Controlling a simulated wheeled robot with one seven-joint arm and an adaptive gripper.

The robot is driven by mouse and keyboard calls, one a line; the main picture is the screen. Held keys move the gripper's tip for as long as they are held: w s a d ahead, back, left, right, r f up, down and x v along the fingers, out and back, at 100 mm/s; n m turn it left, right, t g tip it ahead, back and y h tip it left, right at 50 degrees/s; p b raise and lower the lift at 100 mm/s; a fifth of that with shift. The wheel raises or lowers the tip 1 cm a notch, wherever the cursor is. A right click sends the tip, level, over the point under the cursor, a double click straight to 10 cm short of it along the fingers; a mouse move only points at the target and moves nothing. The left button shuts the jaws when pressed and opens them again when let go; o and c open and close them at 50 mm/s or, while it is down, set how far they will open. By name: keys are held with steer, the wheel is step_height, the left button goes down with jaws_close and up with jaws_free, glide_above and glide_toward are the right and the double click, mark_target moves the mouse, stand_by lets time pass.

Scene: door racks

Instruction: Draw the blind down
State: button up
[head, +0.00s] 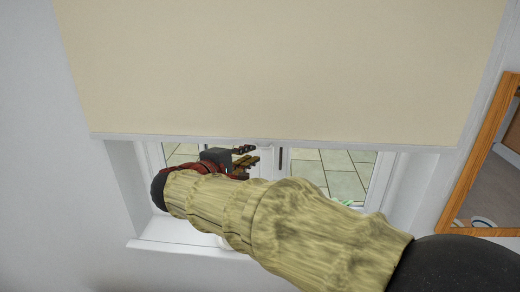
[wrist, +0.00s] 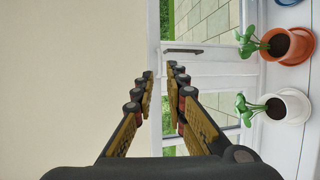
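The cream roller blind (head: 280,65) hangs over the upper part of the window, with a pale bottom bar (head: 350,145) along its lower edge. My gripper (head: 250,154) is just below that bar in the head view, near the middle of its width. In the wrist view the picture is turned sideways, and the blind (wrist: 70,70) fills the left side. There my gripper (wrist: 161,72) is open, with its two fingers apart on either side of the blind's lower edge in the picture. I cannot tell whether either finger touches it. Nothing is held.
The white window frame (head: 382,180) and sill (head: 180,246) lie below the blind. An orange pot (wrist: 290,45) and a white pot (wrist: 290,106) with plants stand at the sill. A wood-framed mirror (head: 480,160) is at the right.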

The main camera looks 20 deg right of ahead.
steer(key=p+x, duration=0.1)
steer(key=x, duration=0.6)
steer(key=shift+c, duration=0.6)
jaws_close()
steer(key=shift+f, duration=0.1)
step_height(320, 180, down, 16)
steer(key=b, duration=1.6)
